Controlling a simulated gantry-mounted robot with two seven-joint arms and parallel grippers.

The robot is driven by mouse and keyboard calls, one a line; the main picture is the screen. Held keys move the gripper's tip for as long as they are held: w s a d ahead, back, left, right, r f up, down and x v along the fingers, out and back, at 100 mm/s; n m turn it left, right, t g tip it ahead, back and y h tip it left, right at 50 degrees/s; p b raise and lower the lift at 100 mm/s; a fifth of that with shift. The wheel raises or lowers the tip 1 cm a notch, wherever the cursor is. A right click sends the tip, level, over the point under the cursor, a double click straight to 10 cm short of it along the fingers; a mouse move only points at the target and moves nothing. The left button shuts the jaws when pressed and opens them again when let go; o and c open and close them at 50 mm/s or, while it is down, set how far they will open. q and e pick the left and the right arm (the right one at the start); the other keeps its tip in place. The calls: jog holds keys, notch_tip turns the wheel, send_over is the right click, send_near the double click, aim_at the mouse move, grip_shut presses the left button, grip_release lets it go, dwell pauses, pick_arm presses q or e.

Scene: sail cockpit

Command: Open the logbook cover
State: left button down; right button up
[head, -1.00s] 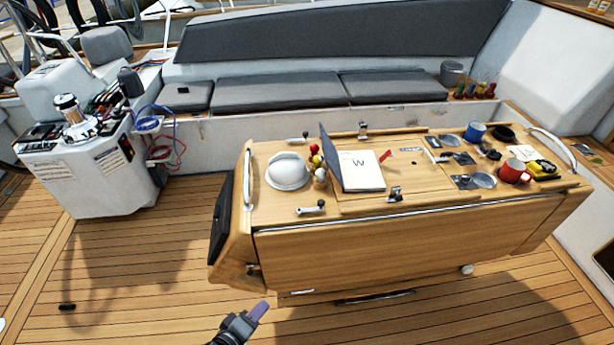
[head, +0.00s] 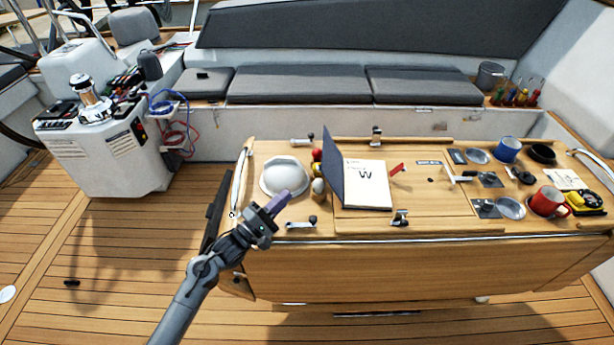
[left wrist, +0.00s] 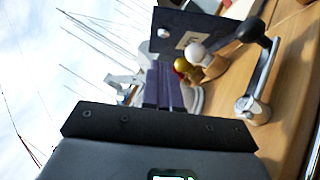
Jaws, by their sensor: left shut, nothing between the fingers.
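The logbook (head: 366,184) lies on the wooden cockpit table with its dark blue cover (head: 333,163) standing up, tilted a little left, and white pages showing. In the left wrist view the dark cover (left wrist: 180,38) stands beyond the fingers. My left gripper (head: 285,198) is shut and empty, over the left end of the table in front of the white domed object, left of the logbook and apart from the cover. Its purple fingers (left wrist: 163,86) show together in the left wrist view. My right gripper is in no view.
A metal crank handle (head: 302,222) is at the near edge, also close in the wrist view (left wrist: 256,100). Blue (head: 508,149) and red mugs (head: 547,201) stand at right.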

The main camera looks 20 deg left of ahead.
pick_arm(q)
jog(key=x, duration=0.9)
jog(key=shift+w+d, duration=0.15)
jog(key=shift+w, duration=0.1)
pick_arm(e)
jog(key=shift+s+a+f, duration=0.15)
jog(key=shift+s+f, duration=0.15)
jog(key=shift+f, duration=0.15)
